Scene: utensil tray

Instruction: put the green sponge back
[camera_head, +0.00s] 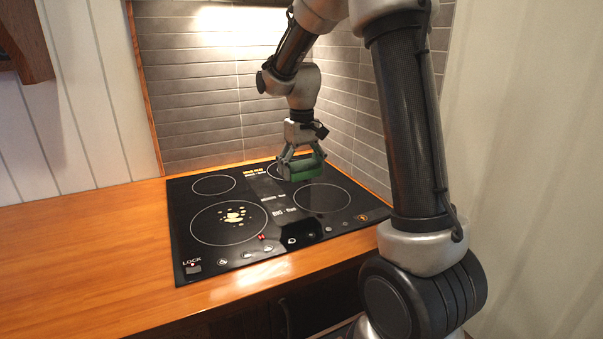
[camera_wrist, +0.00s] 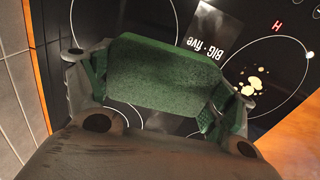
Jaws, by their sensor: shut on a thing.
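The green sponge (camera_head: 301,168) is held in my gripper (camera_head: 300,160) above the back right part of the black cooktop (camera_head: 182,240). In the wrist view the sponge (camera_wrist: 165,83) lies between the two fingers of my gripper (camera_wrist: 160,95), which are shut on its sides. The sponge looks clear of the glass, though the exact height is hard to tell. Its underside is hidden.
Pale yellowish spots (camera_head: 234,215) lie on the front left burner ring; they also show in the wrist view (camera_wrist: 252,82). The wooden counter (camera_head: 90,250) is clear on the left. Tiled walls (camera_head: 200,90) stand close behind and right of the cooktop.

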